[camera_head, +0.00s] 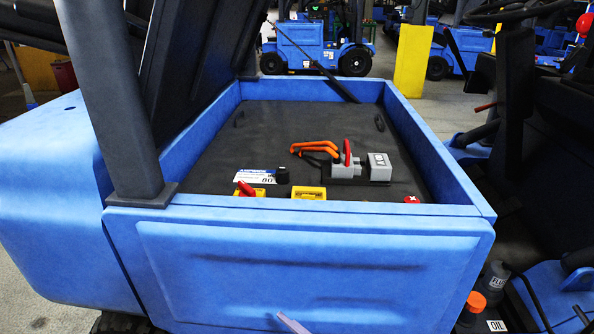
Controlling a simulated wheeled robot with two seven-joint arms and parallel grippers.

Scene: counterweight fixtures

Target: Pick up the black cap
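A small black cap (282,175) stands upright on the dark top surface inside the blue truck's open compartment. It is just right of a white and blue label (256,177) and behind a yellow part (309,192). Nothing is seen touching it from above. Neither of my grippers can be made out. A thin pale purple piece (292,323) pokes in at the bottom edge; I cannot tell what it is.
Blue walls (330,212) surround the compartment. A grey connector (345,165) with a red handle and orange cables (316,148) lies right of the cap. A dark post (112,90) and raised cover stand left. An orange-capped bottle (472,310) is at lower right.

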